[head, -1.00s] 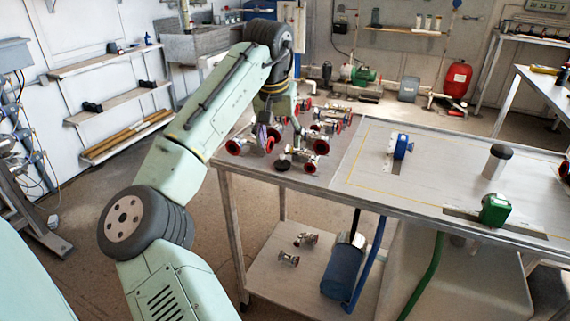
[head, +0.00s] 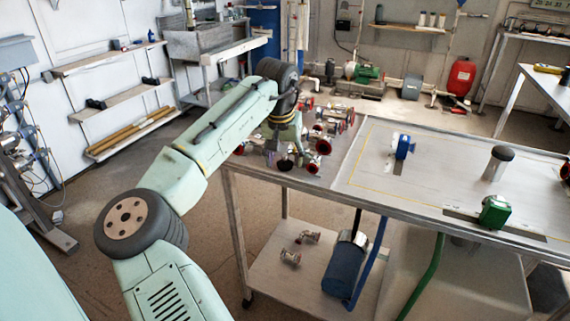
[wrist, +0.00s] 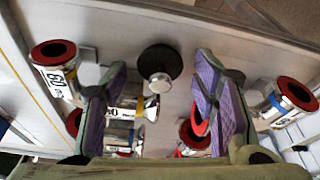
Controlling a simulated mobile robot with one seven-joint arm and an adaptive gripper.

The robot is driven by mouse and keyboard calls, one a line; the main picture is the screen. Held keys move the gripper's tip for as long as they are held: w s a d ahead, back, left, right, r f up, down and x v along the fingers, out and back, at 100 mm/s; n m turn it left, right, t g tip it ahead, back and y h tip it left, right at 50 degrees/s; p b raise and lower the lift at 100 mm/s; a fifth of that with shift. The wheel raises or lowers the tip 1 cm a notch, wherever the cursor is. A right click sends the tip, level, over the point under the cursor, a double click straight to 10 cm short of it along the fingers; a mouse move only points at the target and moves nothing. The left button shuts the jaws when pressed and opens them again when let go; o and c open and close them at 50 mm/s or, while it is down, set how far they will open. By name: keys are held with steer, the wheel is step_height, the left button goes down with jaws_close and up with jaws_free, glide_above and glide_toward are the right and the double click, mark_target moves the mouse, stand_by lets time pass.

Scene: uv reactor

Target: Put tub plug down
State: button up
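The tub plug (wrist: 160,70) is a black disc with a shiny metal knob. In the wrist view it lies on the grey bench top between and just beyond my fingertips. In the head view the plug (head: 286,164) is a small dark shape near the bench's front left edge, partly hidden by my gripper. My gripper (wrist: 160,60) is open, with a purple-padded finger on each side and clear gaps to the plug. Nothing is held. In the head view my gripper (head: 274,155) is low over the bench, its fingertips hard to make out.
Several red-ended metal pipe fittings crowd around, including one at left (wrist: 55,65) and one at right (wrist: 290,100) in the wrist view. The bench's front edge is close. A blue valve (head: 402,147), green box (head: 494,211) and black-capped cylinder (head: 498,162) stand farther right.

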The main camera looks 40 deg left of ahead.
steer(key=c, duration=0.9)
steer(key=shift+r, duration=0.1)
steer(key=shift+c, duration=0.2)
